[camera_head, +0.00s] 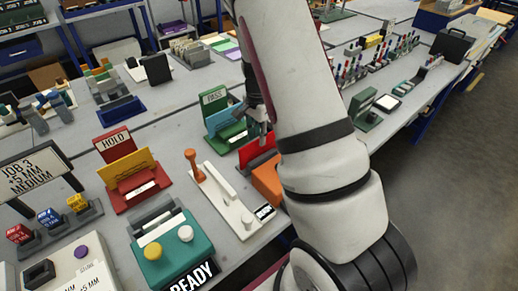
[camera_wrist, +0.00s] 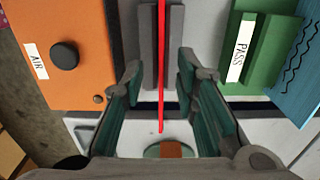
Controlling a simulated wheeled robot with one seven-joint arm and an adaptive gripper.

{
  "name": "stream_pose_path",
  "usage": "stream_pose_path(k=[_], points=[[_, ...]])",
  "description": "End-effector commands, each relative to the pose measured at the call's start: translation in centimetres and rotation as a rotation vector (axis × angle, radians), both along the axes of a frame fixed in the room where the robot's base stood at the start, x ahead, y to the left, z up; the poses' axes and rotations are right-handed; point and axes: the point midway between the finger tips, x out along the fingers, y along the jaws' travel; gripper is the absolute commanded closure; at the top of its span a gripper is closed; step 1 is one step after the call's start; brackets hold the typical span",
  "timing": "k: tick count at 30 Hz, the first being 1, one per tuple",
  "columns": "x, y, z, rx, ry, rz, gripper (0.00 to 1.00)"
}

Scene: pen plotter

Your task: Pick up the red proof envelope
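The red proof envelope (camera_head: 257,150) stands on edge on the table in the head view, partly hidden by my arm. In the wrist view the red envelope (camera_wrist: 161,70) shows edge-on as a thin red line, standing in a grey slotted holder (camera_wrist: 176,30). My gripper (camera_wrist: 159,78) is open, with one finger on each side of the envelope and a visible gap on both sides. In the head view my gripper (camera_head: 263,122) is just above the envelope, mostly hidden behind my arm.
A green PASS stand (camera_head: 224,120) holding a blue sheet is close behind. An orange box (camera_head: 267,180) marked AIR (camera_wrist: 75,55) is close by in front. A white lever device (camera_head: 228,200), a red HOLD stand (camera_head: 128,170) and a teal READY box (camera_head: 170,245) stand to the left.

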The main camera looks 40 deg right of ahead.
Motion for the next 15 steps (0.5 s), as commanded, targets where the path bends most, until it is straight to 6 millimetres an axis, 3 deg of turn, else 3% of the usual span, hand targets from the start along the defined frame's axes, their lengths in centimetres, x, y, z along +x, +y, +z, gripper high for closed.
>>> stream_pose_path(k=[5, 15], points=[[0.0, -0.1, -1.0, 0.000, 0.000, -0.001, 0.72], [0.1, -0.6, -5.3, 0.000, 0.001, 0.000, 0.72]])
